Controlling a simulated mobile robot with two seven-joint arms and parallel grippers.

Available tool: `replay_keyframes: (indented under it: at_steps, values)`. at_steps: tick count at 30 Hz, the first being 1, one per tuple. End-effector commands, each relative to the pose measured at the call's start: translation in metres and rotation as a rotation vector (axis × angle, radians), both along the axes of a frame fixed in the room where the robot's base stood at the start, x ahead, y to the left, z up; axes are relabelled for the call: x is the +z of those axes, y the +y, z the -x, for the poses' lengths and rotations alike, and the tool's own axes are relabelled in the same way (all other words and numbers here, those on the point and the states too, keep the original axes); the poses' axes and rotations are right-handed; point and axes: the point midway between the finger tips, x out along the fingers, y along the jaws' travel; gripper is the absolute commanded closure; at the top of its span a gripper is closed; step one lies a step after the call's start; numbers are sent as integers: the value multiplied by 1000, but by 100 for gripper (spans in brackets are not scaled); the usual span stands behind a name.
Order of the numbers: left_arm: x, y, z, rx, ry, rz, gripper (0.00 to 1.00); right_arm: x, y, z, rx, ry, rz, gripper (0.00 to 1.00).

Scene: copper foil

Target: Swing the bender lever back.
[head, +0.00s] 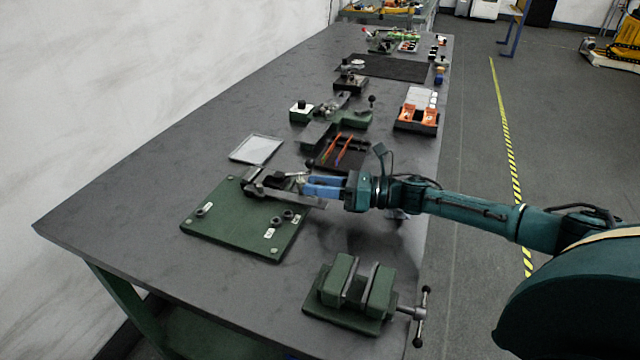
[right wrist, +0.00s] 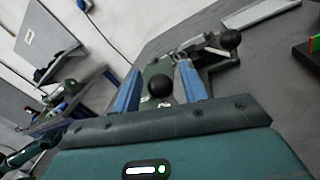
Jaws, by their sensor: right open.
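The bender (head: 262,187) is a dark metal fixture on a green base plate (head: 225,215) on the workbench. A dark bar of it reaches right, beneath my right gripper (head: 307,186). My right gripper has blue fingers and comes in from the right. In the right wrist view its fingers (right wrist: 160,68) stand apart, with a black ball knob (right wrist: 160,86) showing between them; whether they touch it I cannot tell. A second black ball knob (right wrist: 230,40) shows farther off, on the right. My left gripper is not in view.
A green vise (head: 355,290) stands at the bench's near right. A pale flat tray (head: 256,149) lies behind the bender. A dark tray with coloured tools (head: 340,152) and another green fixture (head: 345,112) stand beyond. The bench's left part is clear.

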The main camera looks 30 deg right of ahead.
Motion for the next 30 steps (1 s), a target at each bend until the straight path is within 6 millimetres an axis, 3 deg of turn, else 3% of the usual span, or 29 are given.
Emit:
replay_keyframes:
  at_steps: [2, 18, 26, 30]
  values:
    - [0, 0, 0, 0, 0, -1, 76, 0, 0, 0, 0, 0, 0, 57]
    - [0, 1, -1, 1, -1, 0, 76, 0, -1, 0, 0, 0, 0, 100]
    - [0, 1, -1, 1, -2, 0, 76, 0, 0, 0, 0, 0, 0, 100]
    - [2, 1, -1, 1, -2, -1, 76, 0, 12, -1, -11, 1, -4, 100]
